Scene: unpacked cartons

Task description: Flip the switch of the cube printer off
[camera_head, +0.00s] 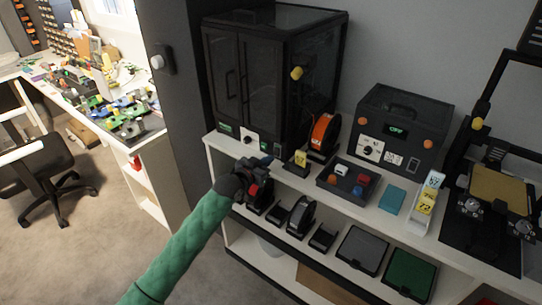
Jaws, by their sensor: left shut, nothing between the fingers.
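The cube printer appears to be the black boxy enclosure (285,75) with dark double doors, standing at the left end of the white shelf top. A small white panel with a dark control (249,136) shows on its lower front; I cannot make out the position of any switch. My left gripper (267,162), on a green-sleeved arm, is shut and empty. It is in front of the shelf edge, just below and right of that panel, and looks apart from it. My right gripper is not in view.
An orange spool (323,132), a tray of coloured blocks (348,183), a dark control box (400,128) and an open-frame printer (497,190) stand to the right. Black holders (301,216) fill the shelf below. A desk (135,140) and chair (48,170) are at left; the floor between is clear.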

